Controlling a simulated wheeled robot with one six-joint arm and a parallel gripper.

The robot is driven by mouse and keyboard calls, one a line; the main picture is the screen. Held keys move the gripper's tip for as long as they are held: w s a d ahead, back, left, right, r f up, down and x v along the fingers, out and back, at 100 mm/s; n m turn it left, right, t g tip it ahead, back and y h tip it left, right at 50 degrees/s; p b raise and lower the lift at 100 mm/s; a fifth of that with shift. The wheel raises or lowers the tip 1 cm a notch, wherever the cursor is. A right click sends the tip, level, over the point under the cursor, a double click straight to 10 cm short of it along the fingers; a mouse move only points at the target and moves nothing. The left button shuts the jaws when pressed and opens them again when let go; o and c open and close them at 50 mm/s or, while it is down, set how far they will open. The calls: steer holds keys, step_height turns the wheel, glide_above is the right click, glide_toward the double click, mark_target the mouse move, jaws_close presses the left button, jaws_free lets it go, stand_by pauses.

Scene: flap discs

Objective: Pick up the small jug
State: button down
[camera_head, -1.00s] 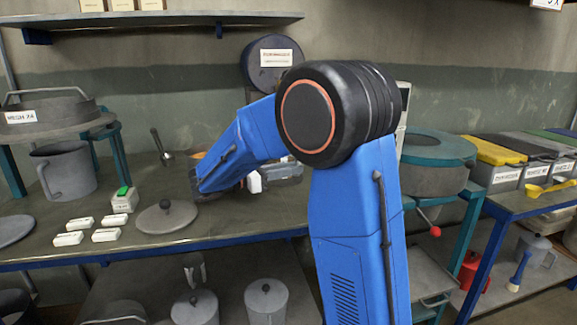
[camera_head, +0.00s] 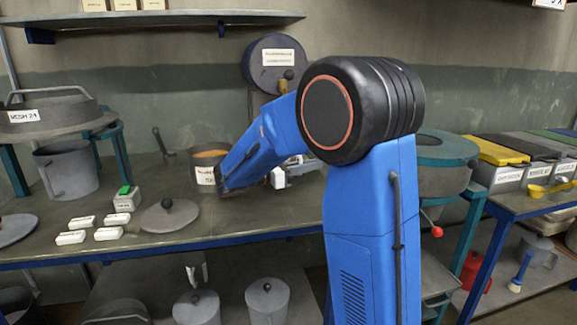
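I cannot tell for certain which vessel is the small jug. A small grey vessel (camera_head: 195,270) stands on the lower shelf under the table, partly cut off by the tabletop edge. A larger grey jug with a side handle (camera_head: 66,170) stands at the left of the table.
A labelled pot with orange contents (camera_head: 205,170) stands close to my forearm. A knobbed lid (camera_head: 169,217), several white blocks (camera_head: 82,222) and a green-topped box (camera_head: 127,199) lie at the table's front left. Lidded canisters (camera_head: 266,303) stand below.

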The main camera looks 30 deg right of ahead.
step_height(320, 180, up, 10)
stand_by(0.7)
stand_by(0.6)
